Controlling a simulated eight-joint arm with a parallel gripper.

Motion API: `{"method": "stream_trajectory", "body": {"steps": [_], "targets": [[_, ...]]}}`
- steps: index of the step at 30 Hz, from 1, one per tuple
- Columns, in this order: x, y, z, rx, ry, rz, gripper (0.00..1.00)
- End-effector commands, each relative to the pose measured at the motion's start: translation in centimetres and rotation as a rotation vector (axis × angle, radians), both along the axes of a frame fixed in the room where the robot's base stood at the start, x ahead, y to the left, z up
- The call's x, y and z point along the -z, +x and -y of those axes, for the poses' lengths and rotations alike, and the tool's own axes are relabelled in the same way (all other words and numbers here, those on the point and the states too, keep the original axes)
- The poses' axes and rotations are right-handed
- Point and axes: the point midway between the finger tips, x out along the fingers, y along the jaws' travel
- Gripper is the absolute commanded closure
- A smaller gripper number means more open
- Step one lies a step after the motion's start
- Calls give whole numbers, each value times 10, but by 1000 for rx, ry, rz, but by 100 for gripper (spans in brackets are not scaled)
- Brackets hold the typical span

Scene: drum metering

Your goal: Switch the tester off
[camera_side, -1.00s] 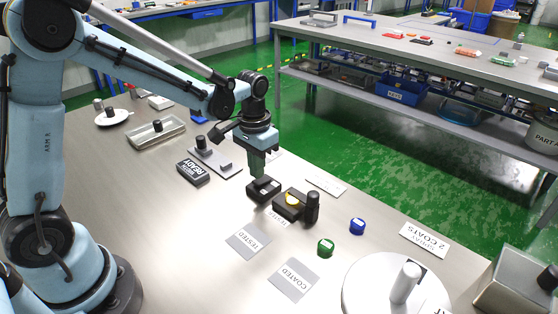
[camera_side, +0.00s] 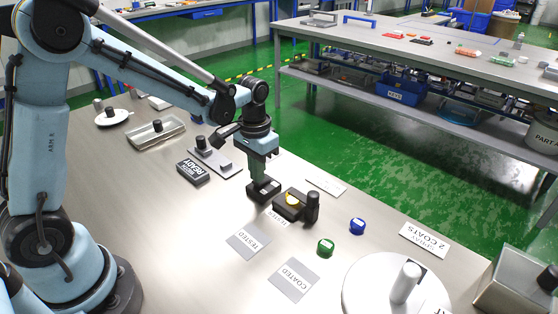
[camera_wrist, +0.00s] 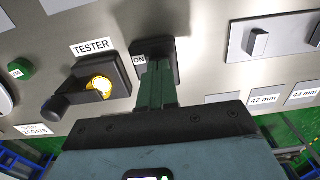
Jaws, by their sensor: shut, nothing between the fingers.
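The tester (camera_side: 289,206) is a black block with a round yellow, bright piece in its cradle and a dark upright knob at its right end. It also shows in the wrist view (camera_wrist: 118,72) beside the TESTER label (camera_wrist: 91,46). Left of it in the side view is a small black switch box (camera_side: 263,191); the wrist view shows its ON label (camera_wrist: 138,60). My gripper (camera_side: 259,180) points down, shut and empty, with its fingertips (camera_wrist: 157,66) at the switch box. The fingers hide part of the box, and I cannot tell whether they touch it.
A black READY block (camera_side: 193,171) and a grey plate with dark knobs (camera_side: 228,166) lie to the left. TESTED (camera_side: 247,241) and COATED (camera_side: 293,280) cards lie in front. Green (camera_side: 325,247) and blue (camera_side: 357,226) pieces and a white turntable (camera_side: 360,285) are to the right.

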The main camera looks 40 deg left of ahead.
Motion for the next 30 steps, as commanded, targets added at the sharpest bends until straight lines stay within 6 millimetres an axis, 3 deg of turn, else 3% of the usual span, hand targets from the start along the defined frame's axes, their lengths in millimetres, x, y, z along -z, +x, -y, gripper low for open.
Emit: {"method": "stream_trajectory", "body": {"steps": [19, 30], "targets": [[7, 0, 0, 0, 0, 0, 100], [-17, 0, 0, 0, 0, 0, 100]]}}
